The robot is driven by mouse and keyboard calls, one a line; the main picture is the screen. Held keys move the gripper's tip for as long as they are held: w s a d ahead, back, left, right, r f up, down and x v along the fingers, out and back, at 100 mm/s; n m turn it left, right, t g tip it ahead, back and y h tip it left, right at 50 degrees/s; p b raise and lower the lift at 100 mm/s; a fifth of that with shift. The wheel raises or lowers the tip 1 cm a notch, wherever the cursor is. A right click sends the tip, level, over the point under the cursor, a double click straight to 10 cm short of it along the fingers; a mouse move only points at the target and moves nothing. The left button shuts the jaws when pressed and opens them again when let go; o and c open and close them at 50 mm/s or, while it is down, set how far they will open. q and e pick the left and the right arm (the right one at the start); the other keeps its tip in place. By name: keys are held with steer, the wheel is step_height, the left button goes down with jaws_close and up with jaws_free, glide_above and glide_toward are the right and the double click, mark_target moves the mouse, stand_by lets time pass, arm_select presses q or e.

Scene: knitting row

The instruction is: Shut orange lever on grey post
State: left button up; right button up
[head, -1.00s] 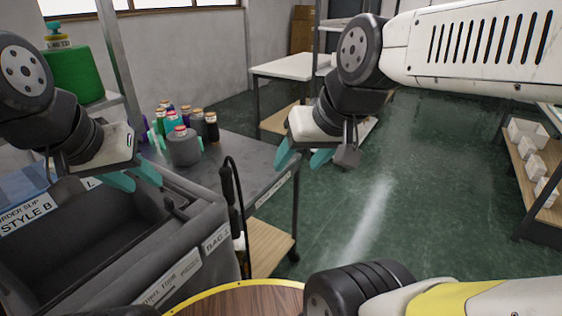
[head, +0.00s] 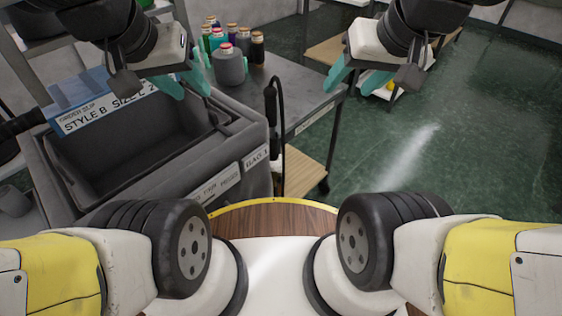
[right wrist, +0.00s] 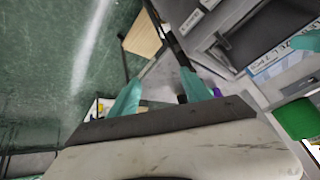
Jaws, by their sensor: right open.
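I cannot make out an orange lever or a grey post in either view. My left gripper (head: 182,86) has teal fingers set apart. It is open and empty, above the far rim of the grey bin at the left. My right gripper (head: 356,79) is open and empty, in the air to the right of the grey table's corner. Its teal fingers (right wrist: 165,92) also show apart in the right wrist view, with nothing between them but the background.
The grey bin (head: 240,140) has a "STYLE B" slip (head: 105,112) at its back. Coloured spools and a grey cone (head: 229,68) stand on the grey table (head: 290,88). A black upright rod (head: 280,125) stands between bin and table. Green floor (head: 440,150) is clear at right.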

mark_target(281, 189)
steer(key=shift+w, duration=0.1)
steer(key=c, duration=0.4)
steer(key=shift+w+f, duration=0.2)
steer(key=shift+f, duration=0.05)
steer(key=shift+c, duration=1.1)
steer(key=w+a+f+m+g+y, duration=0.1)
steer(key=w+f+m+g+y, duration=0.3)
steer(key=w+f, duration=0.5)
steer(key=w+a+f+m+g+y, duration=0.1)
steer(key=w+f+m+g+y, duration=0.4)
steer(key=f, duration=0.9)
steer(key=w+a+f+m+t+y, duration=0.15)
steer(key=f+m+t, duration=0.55)
steer(key=f, duration=0.9)
steer(key=a+f+m+t+y, duration=0.2)
steer(key=f+m+t, duration=0.55)
steer(key=f, duration=0.85)
steer(key=shift+m+g, duration=0.85)
steer(key=shift+m, duration=0.1)
steer(key=x, duration=0.7)
steer(key=shift+s+a, duration=0.15)
steer(key=shift+a, duration=0.05)
steer(key=shift+c, duration=0.4)
